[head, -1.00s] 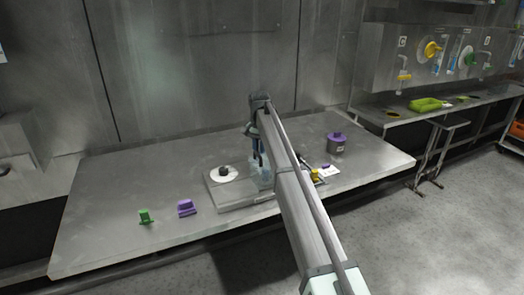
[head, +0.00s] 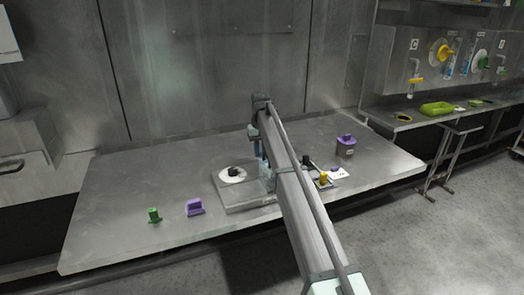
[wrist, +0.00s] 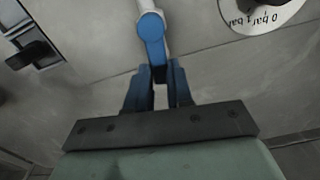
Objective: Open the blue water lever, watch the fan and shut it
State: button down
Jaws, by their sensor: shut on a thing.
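The blue water lever (wrist: 151,30) shows at the top of the wrist view, on a pale pipe. Its lower end lies between the blue fingers of my gripper (wrist: 157,75), which is shut on it. In the head view my arm mostly hides the gripper and the lever; a bluish part (head: 266,174) shows beside the arm on the grey base plate (head: 240,203). A white dial with a dark knob (head: 231,174) sits on that plate; the wrist view shows it (wrist: 262,14) marked 0 bar and 1 bar. I cannot make out a fan.
On the steel table (head: 120,195) stand a green piece (head: 153,215) and a purple piece (head: 194,207) at left. A grey pot with a purple lid (head: 345,147) and a yellow part (head: 323,179) are at right. A side bench holds a green tray (head: 436,108).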

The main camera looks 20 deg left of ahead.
aim_at(260, 154)
jog(key=shift+s, duration=0.1)
dwell(0.4)
jog(key=c, duration=1)
grip_release()
notch_tip(260, 154, up, 14)
jog(key=shift+f, duration=0.1)
